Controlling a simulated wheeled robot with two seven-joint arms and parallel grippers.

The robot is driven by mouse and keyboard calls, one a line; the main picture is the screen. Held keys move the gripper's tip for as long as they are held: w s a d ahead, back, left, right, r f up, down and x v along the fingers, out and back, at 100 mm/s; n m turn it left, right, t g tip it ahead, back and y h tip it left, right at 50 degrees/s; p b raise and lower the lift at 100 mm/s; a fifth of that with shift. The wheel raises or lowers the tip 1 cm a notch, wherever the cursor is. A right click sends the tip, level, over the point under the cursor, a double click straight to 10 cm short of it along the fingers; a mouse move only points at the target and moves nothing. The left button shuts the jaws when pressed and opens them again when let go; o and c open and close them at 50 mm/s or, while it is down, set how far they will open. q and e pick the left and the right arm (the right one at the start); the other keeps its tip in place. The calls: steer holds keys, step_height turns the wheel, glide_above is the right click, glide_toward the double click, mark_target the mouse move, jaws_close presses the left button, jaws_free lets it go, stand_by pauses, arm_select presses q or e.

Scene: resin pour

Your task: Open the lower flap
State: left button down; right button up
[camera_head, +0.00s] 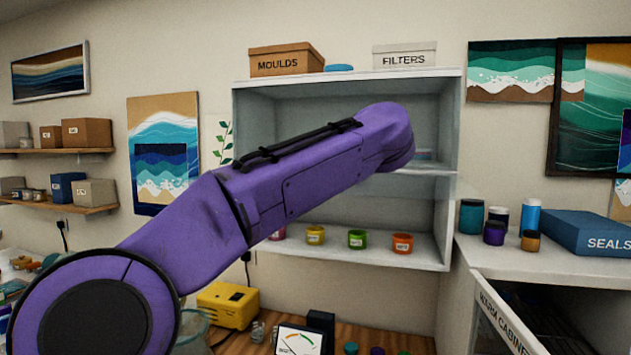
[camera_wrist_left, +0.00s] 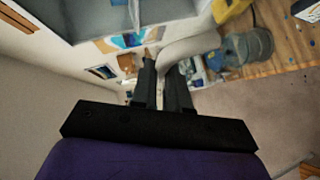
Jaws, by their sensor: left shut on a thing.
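My left arm crosses the head view from the lower left to the white shelf cabinet (camera_head: 448,120), and its gripper is hidden behind the arm there. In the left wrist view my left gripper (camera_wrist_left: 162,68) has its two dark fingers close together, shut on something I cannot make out. A pale curved tube-like shape (camera_wrist_left: 190,46) shows at the fingertips; I cannot tell if it is held or behind. A pale, glassy band (camera_head: 405,187) shows under the cabinet's middle shelf; I cannot tell if it is the lower flap. My right gripper is not in view.
Small coloured jars, such as a green one (camera_head: 357,239), stand on the cabinet's bottom shelf. The warm cabinet's labelled panel (camera_head: 502,318) tilts outward at lower right, beside a dark interior.

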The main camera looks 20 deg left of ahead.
arm_select(q)
steer(key=shift+w+r+m+g+h, duration=0.2)
steer(key=shift+r+m+g+h, duration=0.1)
steer(key=shift+r, duration=0.6)
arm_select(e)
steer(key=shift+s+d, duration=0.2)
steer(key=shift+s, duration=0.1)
arm_select(q)
steer(key=c, duration=1.2)
jaws_free()
steer(key=shift+w, duration=0.1)
steer(key=shift+o, duration=0.4)
steer(key=shift+w+a+f, duration=0.1)
steer(key=shift+w+f, duration=0.15)
steer(key=shift+w, duration=0.25)
steer(key=v, duration=1)
steer(key=shift+d, duration=0.2)
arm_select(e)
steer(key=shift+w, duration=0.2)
arm_select(q)
steer(key=shift+s, duration=0.1)
